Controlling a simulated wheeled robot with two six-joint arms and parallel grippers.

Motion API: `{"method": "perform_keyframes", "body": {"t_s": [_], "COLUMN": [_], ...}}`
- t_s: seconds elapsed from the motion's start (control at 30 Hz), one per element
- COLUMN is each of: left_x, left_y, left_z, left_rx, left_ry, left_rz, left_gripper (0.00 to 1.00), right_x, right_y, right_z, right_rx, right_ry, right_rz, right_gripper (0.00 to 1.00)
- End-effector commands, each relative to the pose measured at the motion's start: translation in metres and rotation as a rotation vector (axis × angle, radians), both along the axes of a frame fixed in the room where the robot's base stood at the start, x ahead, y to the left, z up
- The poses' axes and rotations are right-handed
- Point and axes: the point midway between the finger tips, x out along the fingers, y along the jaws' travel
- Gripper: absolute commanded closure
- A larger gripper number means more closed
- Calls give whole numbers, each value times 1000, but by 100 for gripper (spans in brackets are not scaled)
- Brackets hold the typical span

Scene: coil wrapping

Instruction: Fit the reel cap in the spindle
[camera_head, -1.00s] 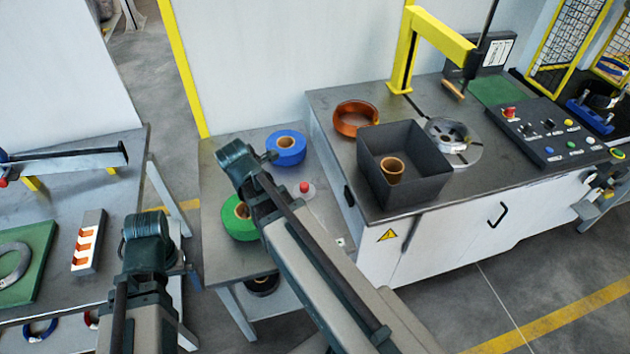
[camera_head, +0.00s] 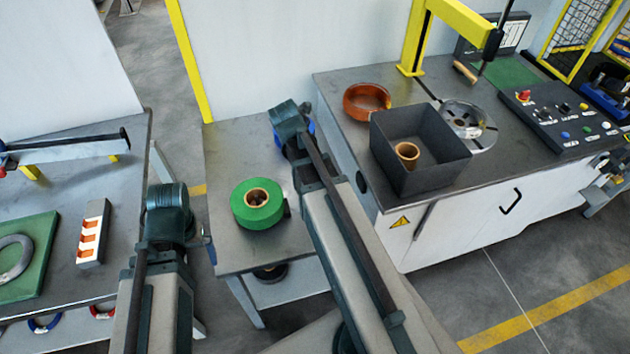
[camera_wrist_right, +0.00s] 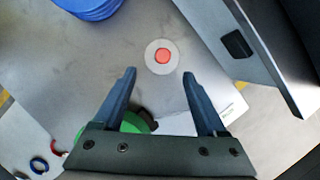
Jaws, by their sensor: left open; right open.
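A pale grey disc with a red knob (camera_wrist_right: 162,56), which looks like the reel cap, lies flat on the small grey table in the right wrist view. In the head view my right arm hides it. My right gripper (camera_wrist_right: 159,76) is open and empty, its fingertips just short of the disc, which lies beyond the gap between them. My left gripper (camera_head: 204,236) is over the gap between the tables, its fingers mostly hidden by its wrist. A round metal plate with a hub (camera_head: 466,120), perhaps the spindle, is on the machine bench.
A green roll (camera_head: 258,204) stands on the small table (camera_head: 228,150). A blue roll (camera_wrist_right: 92,6) is there too. A dark bin (camera_head: 440,165) with a copper-coloured cup (camera_head: 407,154) and a copper coil (camera_head: 367,100) are on the bench, under a yellow arm (camera_head: 462,25).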

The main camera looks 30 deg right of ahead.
Motion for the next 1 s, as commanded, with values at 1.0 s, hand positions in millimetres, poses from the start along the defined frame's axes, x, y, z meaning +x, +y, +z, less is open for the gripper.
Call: {"method": "perform_keyframes", "body": {"t_s": [1.0], "left_x": [0], "left_y": [0], "left_z": [-94], "left_rx": [0], "left_ry": [0], "left_rz": [0], "left_gripper": [0], "right_x": [10], "right_y": [-30], "right_z": [-94], "right_rx": [0], "right_ry": [0], "right_rz": [-1], "right_gripper": [26]}}
